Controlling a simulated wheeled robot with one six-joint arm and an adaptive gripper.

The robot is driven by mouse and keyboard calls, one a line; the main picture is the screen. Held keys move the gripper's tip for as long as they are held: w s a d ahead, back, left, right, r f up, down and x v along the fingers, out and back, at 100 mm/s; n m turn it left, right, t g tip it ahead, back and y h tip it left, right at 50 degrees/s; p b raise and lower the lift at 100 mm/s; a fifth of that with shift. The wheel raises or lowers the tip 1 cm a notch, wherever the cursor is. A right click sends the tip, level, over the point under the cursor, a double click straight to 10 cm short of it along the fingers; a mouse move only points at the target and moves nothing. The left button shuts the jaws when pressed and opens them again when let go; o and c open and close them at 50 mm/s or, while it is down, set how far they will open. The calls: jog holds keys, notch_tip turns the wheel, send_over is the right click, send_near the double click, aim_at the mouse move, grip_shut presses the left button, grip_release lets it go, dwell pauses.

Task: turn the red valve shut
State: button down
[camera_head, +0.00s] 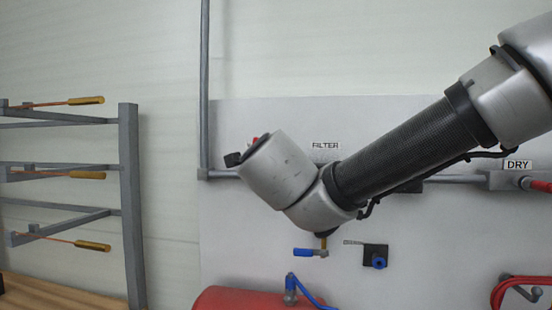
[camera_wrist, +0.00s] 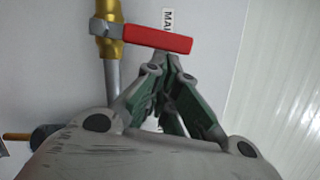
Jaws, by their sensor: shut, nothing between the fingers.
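The red valve handle (camera_wrist: 158,38) is a flat lever in the wrist view. It is fixed by a nut to a brass valve body (camera_wrist: 109,38) on a grey pipe, and lies across the pipe's line. My gripper (camera_wrist: 168,62) is shut and empty, with its fingertips close to the lever's lower edge near its free end. I cannot tell whether they touch it. In the head view my arm hides the gripper and most of the valve; only a small bit of red (camera_head: 254,140) shows behind my wrist.
A label (camera_wrist: 168,20), partly readable as "MAI", is beside the lever. The panel (camera_head: 430,240) carries a blue-handled valve (camera_head: 304,252), a FILTER label (camera_head: 325,146) and a DRY label (camera_head: 517,164). A red tank (camera_head: 235,298) is below. A grey rack (camera_head: 130,200) with brass-ended rods stands left.

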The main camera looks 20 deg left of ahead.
jog(key=shift+s+a+r, duration=0.1)
jog(key=shift+a+r, duration=0.15)
jog(key=shift+a, duration=0.1)
jog(key=shift+r, duration=0.1)
dwell(0.5)
